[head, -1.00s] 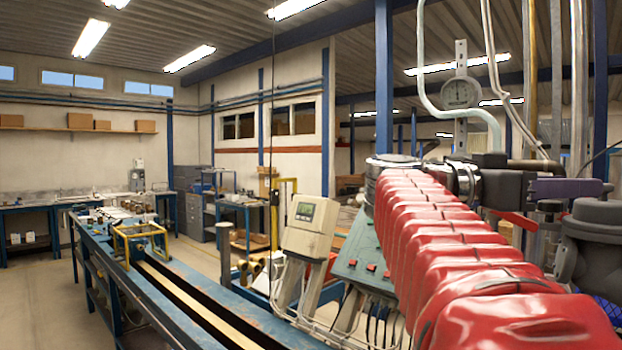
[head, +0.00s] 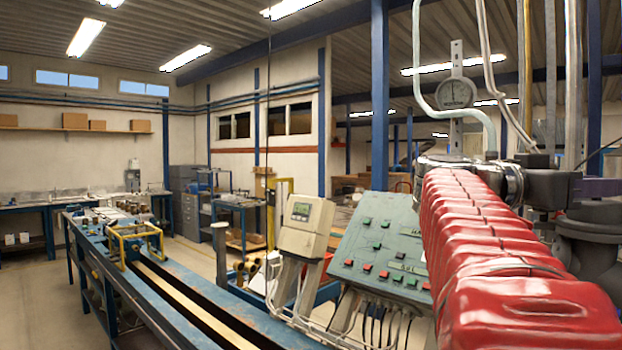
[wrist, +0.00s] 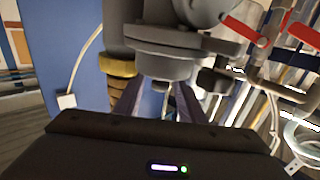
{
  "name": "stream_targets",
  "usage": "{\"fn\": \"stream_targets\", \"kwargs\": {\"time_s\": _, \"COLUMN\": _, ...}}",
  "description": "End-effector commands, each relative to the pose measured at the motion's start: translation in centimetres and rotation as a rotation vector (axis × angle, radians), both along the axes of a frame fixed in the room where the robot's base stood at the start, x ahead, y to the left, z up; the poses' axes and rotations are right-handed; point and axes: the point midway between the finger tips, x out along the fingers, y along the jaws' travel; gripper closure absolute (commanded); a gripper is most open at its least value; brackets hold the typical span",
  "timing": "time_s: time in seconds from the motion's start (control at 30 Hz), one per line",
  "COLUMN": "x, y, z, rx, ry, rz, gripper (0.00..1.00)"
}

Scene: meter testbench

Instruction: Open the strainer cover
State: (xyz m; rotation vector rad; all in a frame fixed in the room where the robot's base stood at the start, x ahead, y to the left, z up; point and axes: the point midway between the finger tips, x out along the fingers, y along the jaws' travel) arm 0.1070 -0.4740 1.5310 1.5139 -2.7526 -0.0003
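In the wrist view a grey flanged fitting (wrist: 172,35), apparently the strainer, hangs above my gripper (wrist: 158,92). A grey round part (wrist: 163,65), which looks like its cover, is on the underside, with a small dark plug below it. My two dark fingers stand apart on either side of that plug, pointing up at it. I see nothing held, and cannot tell whether they touch the plug. In the head view my red-sleeved arm hides the gripper and the cover. A dark grey flanged body (head: 595,235) shows at the right edge.
A brass ring (wrist: 118,66) sits left of the fingers. Red levers (wrist: 245,30) and pipes are at the right. In the head view a green button panel (head: 380,255), a beige meter box (head: 305,228) and a dial gauge (head: 457,93) stand near my arm. A blue bench (head: 185,280) runs left.

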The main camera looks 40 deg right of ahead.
Motion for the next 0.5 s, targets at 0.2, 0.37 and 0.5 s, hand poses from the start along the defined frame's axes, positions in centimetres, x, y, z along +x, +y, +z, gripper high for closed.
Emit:
{"fn": "stream_targets", "kwargs": {"time_s": 0.2, "x": 0.03, "y": 0.01, "z": 0.0, "rx": 0.0, "ry": 0.0, "rz": 0.0, "gripper": 0.71}}
{"fn": "stream_targets", "kwargs": {"time_s": 0.37, "x": 0.04, "y": 0.02, "z": 0.0, "rx": 0.0, "ry": 0.0, "rz": 0.001, "gripper": 0.82}}
{"fn": "stream_targets", "kwargs": {"time_s": 0.5, "x": 0.04, "y": 0.03, "z": 0.0, "rx": 0.0, "ry": 0.0, "rz": 0.001, "gripper": 0.92}}
